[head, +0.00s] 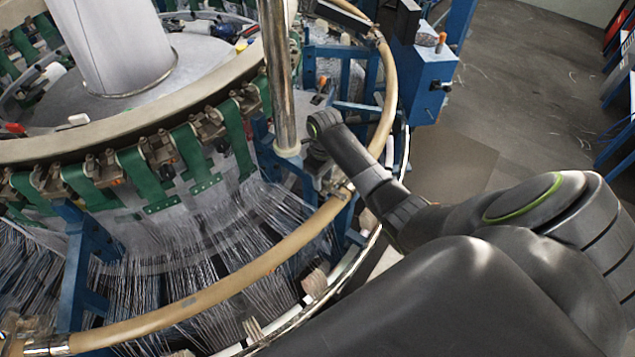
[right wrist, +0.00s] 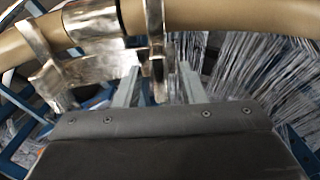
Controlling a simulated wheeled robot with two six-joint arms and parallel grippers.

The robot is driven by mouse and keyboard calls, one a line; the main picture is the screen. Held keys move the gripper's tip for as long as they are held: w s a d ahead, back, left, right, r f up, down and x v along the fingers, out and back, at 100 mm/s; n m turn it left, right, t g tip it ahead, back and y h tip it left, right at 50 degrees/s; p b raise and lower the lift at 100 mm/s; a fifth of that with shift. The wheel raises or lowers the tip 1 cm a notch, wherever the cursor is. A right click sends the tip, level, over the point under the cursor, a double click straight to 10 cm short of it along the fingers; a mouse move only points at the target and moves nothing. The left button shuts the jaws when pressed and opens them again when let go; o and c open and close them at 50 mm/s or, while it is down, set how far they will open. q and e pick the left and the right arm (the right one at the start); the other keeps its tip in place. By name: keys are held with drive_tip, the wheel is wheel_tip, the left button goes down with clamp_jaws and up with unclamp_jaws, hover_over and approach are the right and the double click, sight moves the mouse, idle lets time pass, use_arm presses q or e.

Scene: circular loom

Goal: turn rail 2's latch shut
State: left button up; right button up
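The tan tubular rail (head: 240,268) curves around the front of the loom; which one is rail 2 is not marked. A metal sleeve and bracket (head: 338,190) sit on the rail below my right wrist. In the right wrist view, the rail (right wrist: 215,15) crosses the top, with a worn metal bracket (right wrist: 55,78) and an upright metal tab (right wrist: 154,35) at its sleeve, probably the latch. My right gripper (right wrist: 158,78) is open, its two fingers apart with the tab's lower end between or just beyond them. Contact cannot be told. My left gripper is out of view.
A chrome post (head: 277,75) stands beside my right wrist. White threads (head: 200,250) and green straps (head: 145,180) fill the loom's inside. Blue frame parts (head: 420,85) stand behind. The grey floor (head: 530,80) at the right is open.

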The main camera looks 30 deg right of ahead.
sight(324, 177)
drive_tip(key=shift+r, duration=0.1)
wheel_tip(324, 177, up, 7)
drive_tip(key=shift+f, duration=0.1)
idle(0.5)
drive_tip(key=shift+f, duration=0.1)
